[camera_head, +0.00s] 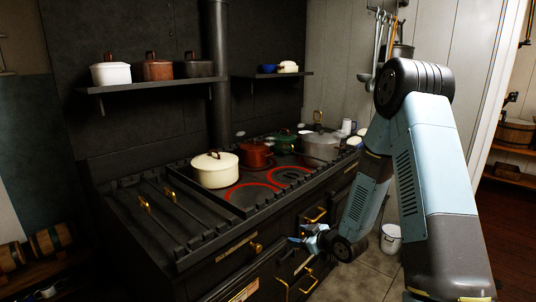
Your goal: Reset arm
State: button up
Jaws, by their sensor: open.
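My arm reaches up on the right of the head view, bends at a high elbow and comes down toward the front of the stove. My gripper (306,239) is at its lower end, in front of the black stove (190,222), near the drawer and door fronts with brass handles. Its fingers are small in the picture and stand apart. I see nothing held between them. I cannot tell whether the gripper touches the stove front.
A cream pot (214,171) and a red pot (257,155) stand on the stove, with a green pot (284,141) and a grey pot (321,147) behind. Shelved pots (158,70) hang above left. A white bucket (391,238) stands on the floor. Utensils (378,45) hang behind my arm.

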jog(key=s+d+r+m+g+h, duration=0.1)
jog(key=s+d+r+m+h, duration=0.4)
jog(key=r, duration=0.6)
jog(key=s+d+r+h, duration=0.25)
jog(key=d+r, duration=0.35)
jog(key=r, duration=0.5)
jog(key=s+r+m+g, duration=0.1)
jog(key=s+r+m, duration=0.2)
jog(key=s, duration=1)
jog(key=s+d+r+m+g, duration=0.1)
jog(key=s+r+m+g, duration=0.1)
jog(key=s+r, duration=0.6)
jog(key=s+h, duration=0.1)
jog(key=s, duration=0.3)
jog(key=shift+s+d+m+g, duration=0.15)
jog(key=shift+s+m+g, duration=0.15)
jog(key=shift+s+m, duration=0.1)
jog(key=shift+c, duration=0.3)
